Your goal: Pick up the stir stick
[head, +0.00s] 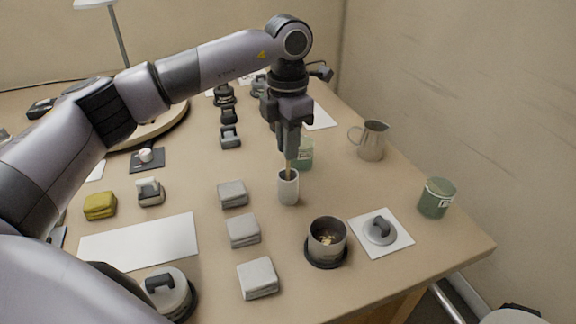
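The stir stick (289,170) is a thin tan stick standing upright in a small white cup (288,188) in the middle of the table. Its lower part is hidden inside the cup and its top is hidden by my gripper. My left gripper (289,153) points straight down over the cup, with its fingertips at the stick just above the rim. The fingers look close together, but I cannot tell whether they are shut on the stick. My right gripper is not in view.
A green-labelled jar (305,154) stands close behind the cup. A metal pitcher (371,141), an open dark pot (326,240), a lid (380,230) and a green tin (436,197) are to the right. Folded grey cloths (243,231) lie left of the cup.

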